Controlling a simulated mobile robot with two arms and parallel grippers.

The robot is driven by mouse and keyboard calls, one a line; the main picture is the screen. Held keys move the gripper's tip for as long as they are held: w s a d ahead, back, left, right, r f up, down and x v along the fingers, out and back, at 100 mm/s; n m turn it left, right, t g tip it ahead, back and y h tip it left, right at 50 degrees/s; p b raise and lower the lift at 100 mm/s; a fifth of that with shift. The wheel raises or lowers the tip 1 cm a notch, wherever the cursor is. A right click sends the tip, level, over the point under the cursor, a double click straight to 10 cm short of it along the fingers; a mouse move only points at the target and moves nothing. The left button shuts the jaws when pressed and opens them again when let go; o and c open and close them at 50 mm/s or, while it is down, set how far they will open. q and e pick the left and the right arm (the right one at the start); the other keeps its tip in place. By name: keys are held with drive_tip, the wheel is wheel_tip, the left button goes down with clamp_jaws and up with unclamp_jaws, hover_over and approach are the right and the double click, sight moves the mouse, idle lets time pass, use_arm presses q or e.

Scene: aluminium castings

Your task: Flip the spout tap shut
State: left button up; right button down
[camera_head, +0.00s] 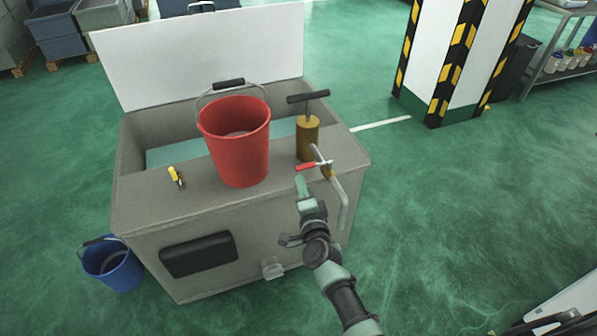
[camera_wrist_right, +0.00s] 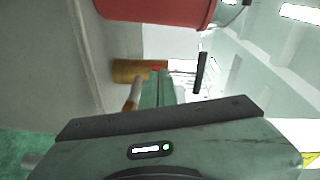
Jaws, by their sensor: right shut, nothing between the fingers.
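The spout tap has a red lever (camera_head: 306,166) that points left, across the line of the bent metal spout (camera_head: 341,195). The spout comes from a brass pump cylinder (camera_head: 308,140) with a black T-handle (camera_head: 308,97). My right gripper (camera_head: 301,184) is shut and empty, just in front of and below the lever; whether it touches the lever I cannot tell. In the right wrist view, the shut fingers (camera_wrist_right: 158,88) point towards the brass cylinder (camera_wrist_right: 128,70) and a bit of red at their tips. They hide most of the tap there. My left gripper is not in view.
A red bucket (camera_head: 236,145) stands on the grey tank's top (camera_head: 200,200), left of the pump. A small yellow-handled valve (camera_head: 175,176) is further left. A blue bucket (camera_head: 112,265) stands on the floor. Open floor lies right of the tank.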

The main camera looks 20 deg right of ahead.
drive_tip(key=s, duration=0.4)
drive_tip(key=shift+s+d+p, duration=0.15)
drive_tip(key=shift+d+p, duration=0.15)
drive_tip(key=shift+p, duration=0.05)
drive_tip(key=shift+d, duration=0.1)
drive_tip(key=s+a+f+n+g+y, duration=0.1)
drive_tip(key=s+f+n+g, duration=0.2)
drive_tip(key=s+f, duration=0.45)
drive_tip(key=s+f+n+g+y, duration=0.15)
drive_tip(key=s+f+n, duration=0.25)
drive_tip(key=f, duration=0.7)
drive_tip(key=s+a+f+n+g, duration=0.1)
drive_tip(key=s+f+n+g, duration=0.2)
drive_tip(key=s+f, duration=0.45)
drive_tip(key=s+d+f+n+g, duration=0.2)
drive_tip(key=s+f, duration=0.3)
drive_tip(key=s, duration=0.6)
drive_tip(key=s+d+f+n+g+h, duration=0.1)
drive_tip(key=s+d+f+n+g, duration=0.2)
drive_tip(key=s+f, duration=0.3)
drive_tip(key=s+d+f+n+g, duration=0.3)
drive_tip(key=s+f, duration=0.3)
drive_tip(key=s, duration=1)
drive_tip(key=shift+f+n+g, duration=0.25)
drive_tip(key=shift+n+g, duration=0.2)
drive_tip(key=shift+n, duration=0.05)
